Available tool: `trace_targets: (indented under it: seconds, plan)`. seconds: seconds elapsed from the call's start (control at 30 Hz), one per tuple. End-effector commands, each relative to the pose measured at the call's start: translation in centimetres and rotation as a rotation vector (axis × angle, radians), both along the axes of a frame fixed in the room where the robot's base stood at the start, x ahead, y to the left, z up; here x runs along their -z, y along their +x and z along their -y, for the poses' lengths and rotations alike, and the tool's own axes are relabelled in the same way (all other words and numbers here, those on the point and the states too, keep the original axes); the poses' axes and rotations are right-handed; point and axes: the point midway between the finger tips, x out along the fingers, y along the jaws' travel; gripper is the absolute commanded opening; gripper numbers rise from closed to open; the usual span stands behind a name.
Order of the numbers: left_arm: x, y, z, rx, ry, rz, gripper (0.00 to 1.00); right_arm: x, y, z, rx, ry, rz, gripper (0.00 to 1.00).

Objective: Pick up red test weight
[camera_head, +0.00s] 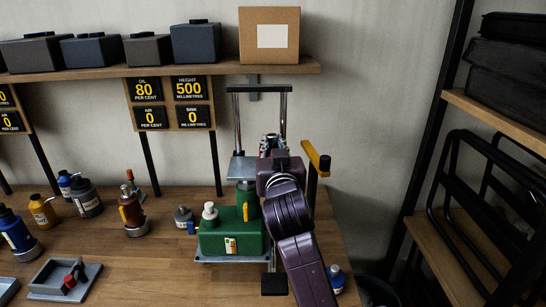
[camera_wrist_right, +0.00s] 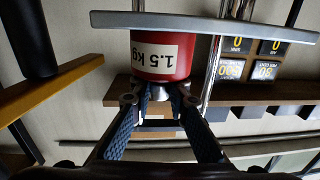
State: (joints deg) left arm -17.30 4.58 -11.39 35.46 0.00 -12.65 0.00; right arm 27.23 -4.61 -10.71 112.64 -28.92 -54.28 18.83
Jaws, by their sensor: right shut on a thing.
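The red test weight (camera_wrist_right: 160,55) shows in the right wrist view, which is upside down. It is a red cylinder with a pale "1.5 kg" label and a metal knob (camera_wrist_right: 160,92). My right gripper (camera_wrist_right: 160,98) has its fingertips closed around the knob. The weight is at the grey metal plate (camera_wrist_right: 200,24); the plate's edge hides its base, so I cannot tell if they touch. In the head view my right gripper (camera_head: 271,147) is at the plate (camera_head: 241,168) of the green lift unit (camera_head: 225,240), and the weight is mostly hidden. My left gripper is not in view.
Two chrome posts (camera_head: 237,125) stand close by the gripper. A yellow-topped lever (camera_head: 317,158) is just right of it. A shelf (camera_head: 170,70) with boxes runs behind. Several bottles (camera_head: 86,198) and a grey tray (camera_head: 45,293) are on the bench to the left.

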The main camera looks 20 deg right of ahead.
Motion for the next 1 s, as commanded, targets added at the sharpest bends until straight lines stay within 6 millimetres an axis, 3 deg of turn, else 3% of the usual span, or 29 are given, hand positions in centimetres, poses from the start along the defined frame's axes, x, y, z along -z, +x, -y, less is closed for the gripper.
trace_targets:
  seconds: [0.03, 0.33, 0.47, 1.0]
  plan:
    - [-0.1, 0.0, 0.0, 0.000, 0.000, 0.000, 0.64, -0.8, -0.1, 0.2, 0.003, -0.003, 0.017, 0.00]
    - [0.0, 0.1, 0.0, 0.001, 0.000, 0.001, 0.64, -1.2, -0.1, 0.1, 0.002, -0.001, 0.017, 0.00]
    - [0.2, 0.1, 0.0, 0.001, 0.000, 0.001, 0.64, -2.5, -0.1, 0.1, 0.001, -0.001, 0.021, 0.00]
    - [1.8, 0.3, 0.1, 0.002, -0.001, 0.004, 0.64, -13.5, -0.2, 0.0, -0.001, 0.000, 0.022, 0.00]
